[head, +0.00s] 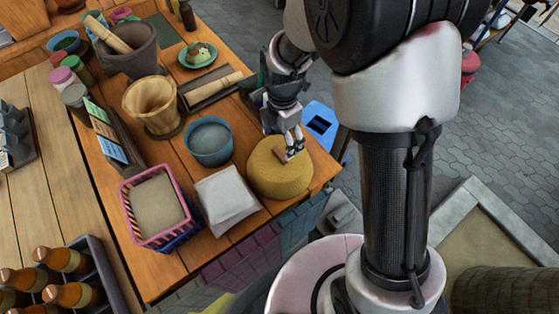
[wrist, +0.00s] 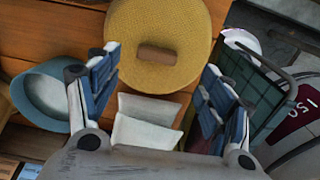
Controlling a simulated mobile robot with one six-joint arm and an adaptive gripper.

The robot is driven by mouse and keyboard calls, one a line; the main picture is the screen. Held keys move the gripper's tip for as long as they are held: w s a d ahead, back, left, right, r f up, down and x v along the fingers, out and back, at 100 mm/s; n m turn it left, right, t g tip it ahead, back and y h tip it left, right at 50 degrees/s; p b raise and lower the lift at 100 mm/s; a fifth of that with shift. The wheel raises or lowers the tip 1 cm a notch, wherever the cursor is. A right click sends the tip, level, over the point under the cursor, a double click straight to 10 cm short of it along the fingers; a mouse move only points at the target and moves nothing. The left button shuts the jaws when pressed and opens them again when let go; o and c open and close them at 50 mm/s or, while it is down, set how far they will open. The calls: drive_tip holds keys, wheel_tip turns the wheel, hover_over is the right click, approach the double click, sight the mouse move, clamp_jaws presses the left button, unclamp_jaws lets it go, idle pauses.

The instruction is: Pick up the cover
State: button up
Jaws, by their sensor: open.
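The cover (head: 270,185) is a round, yellow woven lid lying flat near the front right corner of the wooden table. It also shows in the wrist view (wrist: 190,25), with a short brown handle (wrist: 157,54) on top. My gripper (head: 292,150) is over the cover by the handle, pointing down. In the wrist view my gripper (wrist: 160,64) is open, with its blue-padded fingers on either side of the handle and a gap on each side. Nothing is held. What lies under the cover is hidden.
A blue bowl (head: 210,142) stands left of the cover, and a white folded cloth or packet (head: 227,198) lies at its front left. A pink basket (head: 124,192) is farther left. A wooden mortar (head: 152,101) and rolling pin (head: 213,88) are behind. The table's right edge is close.

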sight(280, 154)
drive_tip(key=f+b, duration=0.1)
drive_tip(key=f, duration=0.1)
drive_tip(key=f+b, duration=0.1)
drive_tip(key=f, duration=0.4)
drive_tip(key=shift+a+f+b, duration=0.2)
drive_tip(key=shift+a+b, duration=0.15)
drive_tip(key=shift+b, duration=0.05)
drive_tip(key=shift+r, duration=0.1)
drive_tip(key=c, duration=1.6)
drive_tip(key=shift+o, duration=0.2)
